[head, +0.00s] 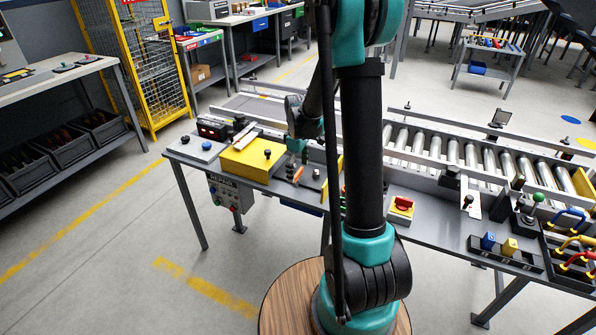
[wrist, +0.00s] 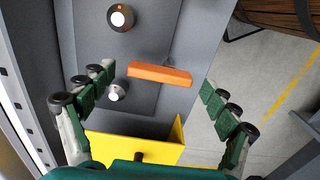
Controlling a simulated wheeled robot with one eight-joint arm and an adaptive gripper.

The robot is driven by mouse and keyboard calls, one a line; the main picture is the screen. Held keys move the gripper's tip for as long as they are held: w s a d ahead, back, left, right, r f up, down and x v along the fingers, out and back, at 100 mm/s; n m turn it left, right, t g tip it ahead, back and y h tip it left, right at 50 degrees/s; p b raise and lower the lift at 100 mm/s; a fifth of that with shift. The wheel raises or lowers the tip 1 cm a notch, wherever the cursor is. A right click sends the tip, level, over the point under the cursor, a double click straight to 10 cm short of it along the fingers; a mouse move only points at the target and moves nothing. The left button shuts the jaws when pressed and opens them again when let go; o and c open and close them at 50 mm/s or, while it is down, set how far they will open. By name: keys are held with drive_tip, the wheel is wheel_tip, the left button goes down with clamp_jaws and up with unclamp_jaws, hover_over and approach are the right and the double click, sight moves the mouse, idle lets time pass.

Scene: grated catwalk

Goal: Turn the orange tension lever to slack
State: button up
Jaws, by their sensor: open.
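The orange lever (wrist: 160,75) is a flat bar on a grey panel in the wrist view. It lies nearly crosswise, its right end slightly lower. In the head view a small orange piece (head: 298,174), which looks like the same lever, shows just below my gripper (head: 297,147). In the wrist view my gripper (wrist: 158,82) is open, with green-padded fingers to the left and right of the lever. The lever shows between them with gaps on both sides; I see no contact. Any slack marking cannot be made out.
A yellow box (wrist: 130,148) stands close to the fingers; it also shows in the head view (head: 245,160). Two white-capped knobs, one upper (wrist: 120,17) and one lower (wrist: 117,93), sit near the lever. A roller conveyor (head: 460,155) runs behind the bench.

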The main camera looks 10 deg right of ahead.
drive_tip(key=shift+f, duration=0.25)
drive_tip(key=c, duration=1.2)
drive_tip(key=shift+o, duration=0.2)
